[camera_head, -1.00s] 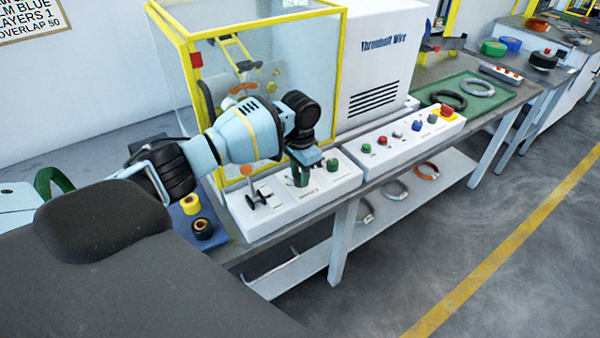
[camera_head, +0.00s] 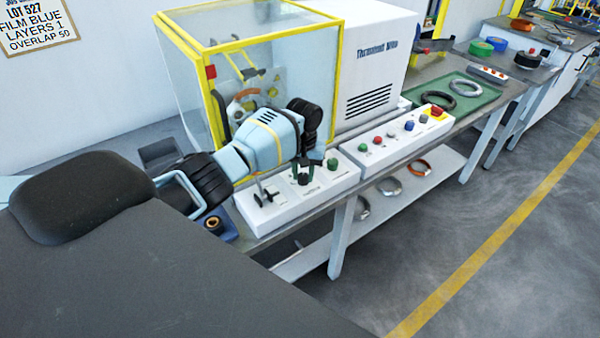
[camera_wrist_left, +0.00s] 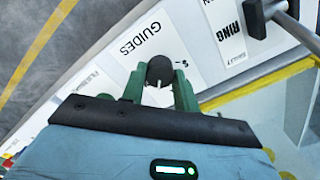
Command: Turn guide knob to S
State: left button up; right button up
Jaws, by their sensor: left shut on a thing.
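The guide knob (camera_wrist_left: 160,71) is round and black with a white pointer line. It sits on a white panel labelled GUIDES (camera_wrist_left: 140,42). In the left wrist view the pointer line runs down toward my gripper, and a small marking stands just right of the knob. My left gripper (camera_wrist_left: 159,88) has its green fingers on both sides of the knob and is shut on it. In the head view my left gripper (camera_head: 303,172) is at the middle of the white control box (camera_head: 275,220), over the knob, which is mostly hidden there. My right gripper is not in view.
Behind is a yellow-framed clear enclosure (camera_head: 270,45). A second control box (camera_head: 395,147) has coloured buttons. A green tray (camera_head: 480,106) holds coils. A notice (camera_head: 38,27) hangs upper left.

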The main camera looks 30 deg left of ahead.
pick_arm(q)
jog(key=n, duration=0.5)
jog(key=shift+n, duration=0.3)
jog(key=n, duration=1.1)
jog(key=shift+n, duration=0.4)
jog(key=n, duration=0.5)
jog(key=shift+n, duration=0.3)
jog(key=o, duration=1)
